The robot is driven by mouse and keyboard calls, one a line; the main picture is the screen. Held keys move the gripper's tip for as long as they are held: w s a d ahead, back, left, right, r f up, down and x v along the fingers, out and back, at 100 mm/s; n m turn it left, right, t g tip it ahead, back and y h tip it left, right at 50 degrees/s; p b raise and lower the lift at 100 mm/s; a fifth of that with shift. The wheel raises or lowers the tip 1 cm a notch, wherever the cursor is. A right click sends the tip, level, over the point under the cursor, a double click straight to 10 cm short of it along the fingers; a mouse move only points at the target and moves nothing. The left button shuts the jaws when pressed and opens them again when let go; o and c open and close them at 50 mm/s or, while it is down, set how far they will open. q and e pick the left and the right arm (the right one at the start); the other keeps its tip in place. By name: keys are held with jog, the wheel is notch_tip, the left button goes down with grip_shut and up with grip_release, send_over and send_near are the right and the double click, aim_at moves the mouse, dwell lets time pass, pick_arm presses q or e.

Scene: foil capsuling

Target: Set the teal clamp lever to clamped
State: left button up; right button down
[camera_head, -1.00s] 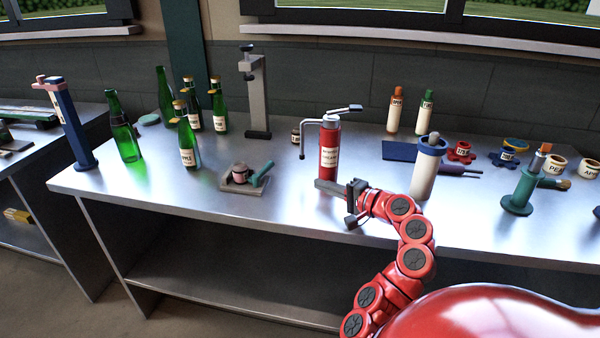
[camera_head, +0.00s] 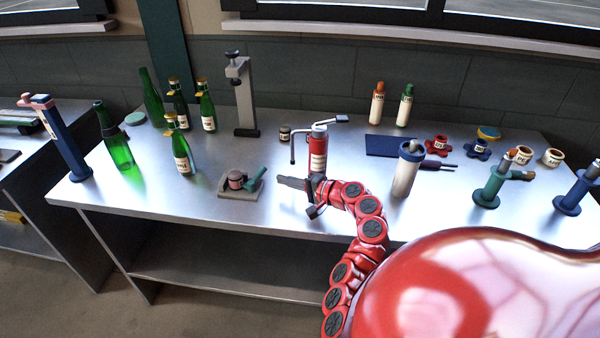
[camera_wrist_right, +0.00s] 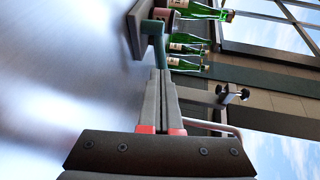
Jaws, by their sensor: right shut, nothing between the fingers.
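The clamp is a small grey block with a reddish-brown round jar-like part (camera_head: 236,179) and a teal lever (camera_head: 256,180), near the front of the steel bench. The lever slants up to the right. In the right wrist view the teal lever (camera_wrist_right: 154,28) lies just beyond the fingertips, and the block (camera_wrist_right: 137,22) is beside it. My right gripper (camera_head: 280,180) is shut and empty, its fingers pointing left at the lever with a small gap. In the wrist view its fingertips (camera_wrist_right: 160,74) appear close to the lever; contact cannot be told. My left gripper is not in view.
Green bottles (camera_head: 182,152) stand behind and left of the clamp. A grey post stand (camera_head: 243,100) is at the back. A red cylinder with a spout (camera_head: 317,150) stands just behind my right gripper. The bench front (camera_head: 160,200) is clear.

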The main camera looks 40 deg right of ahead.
aim_at(262, 173)
jog(key=p+x, duration=0.1)
jog(key=x, duration=0.4)
jog(key=shift+d+r, duration=0.1)
jog(key=shift+w, duration=0.35)
jog(key=w+b, duration=0.1)
jog(key=b, duration=0.2)
jog(key=shift+f+n+y, duration=0.4)
jog(key=shift+a+r, duration=0.2)
